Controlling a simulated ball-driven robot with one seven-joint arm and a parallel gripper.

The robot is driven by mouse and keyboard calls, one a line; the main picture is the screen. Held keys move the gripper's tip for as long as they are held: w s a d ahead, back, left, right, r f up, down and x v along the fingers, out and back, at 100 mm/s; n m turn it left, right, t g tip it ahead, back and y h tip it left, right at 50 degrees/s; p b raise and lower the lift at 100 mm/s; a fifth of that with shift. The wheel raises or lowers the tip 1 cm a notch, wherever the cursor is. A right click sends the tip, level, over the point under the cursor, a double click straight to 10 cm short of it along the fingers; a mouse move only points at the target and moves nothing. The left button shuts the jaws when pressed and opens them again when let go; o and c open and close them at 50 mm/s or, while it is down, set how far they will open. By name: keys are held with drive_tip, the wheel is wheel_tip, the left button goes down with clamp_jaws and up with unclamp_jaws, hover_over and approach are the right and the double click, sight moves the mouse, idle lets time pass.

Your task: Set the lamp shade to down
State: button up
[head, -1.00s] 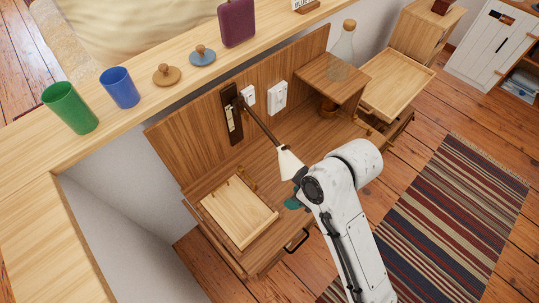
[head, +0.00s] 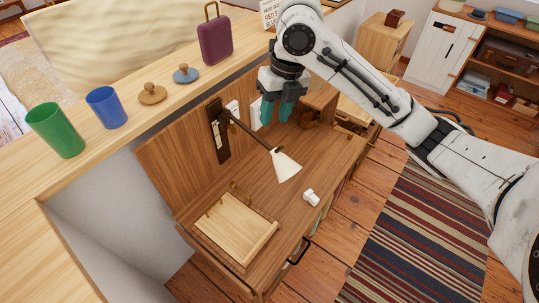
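The lamp is fixed to the upright wooden back panel by a dark plate (head: 218,130). Its dark thin arm slants out and down to a cream cone lamp shade (head: 285,166), which hangs over the desk with its wide end facing down and to the right. My gripper (head: 277,114) has teal fingers. It is above the desk, up from the shade in the picture and near the panel. The fingers are apart with nothing seen between them, and they do not touch the shade.
A wooden tray-like board (head: 235,228) lies on the desk (head: 262,248). A small white object (head: 311,197) lies right of the shade. A ledge behind holds a green cup (head: 56,130), a blue cup (head: 106,107), knobbed lids and a purple case (head: 215,40). A striped rug (head: 415,245) covers the floor.

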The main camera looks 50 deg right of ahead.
sight(282, 147)
drive_tip(key=shift+n+g, duration=0.4)
drive_tip(key=shift+n, duration=0.3)
drive_tip(key=f, duration=0.3)
drive_tip(key=s+f, duration=0.1)
drive_tip(key=f, duration=0.7)
drive_tip(key=shift+s+d+f, duration=0.15)
drive_tip(key=shift+s+d, duration=0.2)
drive_tip(key=shift+d, duration=0.05)
clamp_jaws()
idle(0.4)
